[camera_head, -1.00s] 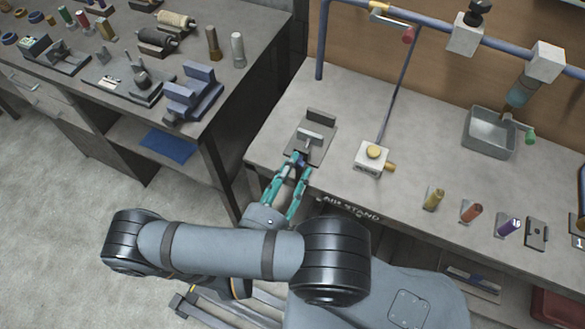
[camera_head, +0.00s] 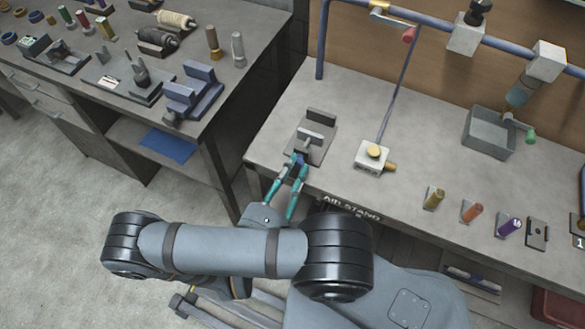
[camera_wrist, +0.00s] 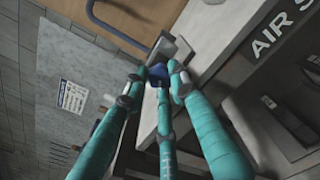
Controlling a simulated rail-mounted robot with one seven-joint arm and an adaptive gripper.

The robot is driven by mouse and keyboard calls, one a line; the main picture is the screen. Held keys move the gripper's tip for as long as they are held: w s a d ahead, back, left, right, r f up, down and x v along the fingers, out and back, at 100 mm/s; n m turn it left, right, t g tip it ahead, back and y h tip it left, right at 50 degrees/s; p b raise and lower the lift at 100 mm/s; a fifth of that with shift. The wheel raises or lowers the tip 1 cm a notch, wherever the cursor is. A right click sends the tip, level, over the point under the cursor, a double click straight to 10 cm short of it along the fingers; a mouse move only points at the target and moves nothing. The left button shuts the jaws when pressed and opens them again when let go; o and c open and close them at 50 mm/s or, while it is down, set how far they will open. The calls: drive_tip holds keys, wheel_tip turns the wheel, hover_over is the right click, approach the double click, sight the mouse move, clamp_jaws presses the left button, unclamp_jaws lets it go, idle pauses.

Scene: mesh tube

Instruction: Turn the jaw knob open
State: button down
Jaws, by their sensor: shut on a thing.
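The small grey vise (camera_head: 322,146) sits on the front left part of the bench, with an upright jaw plate at its back and a lighter jaw bar in front. Its dark blue jaw knob (camera_head: 297,160) faces the bench's front edge. The knob also shows in the wrist view (camera_wrist: 157,71), between the fingertips. My gripper (camera_head: 299,165), with teal fingers, reaches in from the front and is shut on the knob. In the wrist view, the fingertips (camera_wrist: 154,84) sit around the knob and hide part of it. The exact jaw gap is too small to tell.
A white block with a yellow knob (camera_head: 372,158) stands right of the vise. A grey bin (camera_head: 488,134) and several coloured handles are farther right. A blue pipe frame (camera_head: 321,45) rises behind. A second bench (camera_head: 110,110) with tools is at left, across a gap.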

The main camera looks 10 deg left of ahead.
drive_tip(key=shift+r, duration=0.1)
drive_tip(key=c, duration=1.4)
unclamp_jaws()
drive_tip(key=shift+c, duration=0.2)
drive_tip(key=v, duration=0.8)
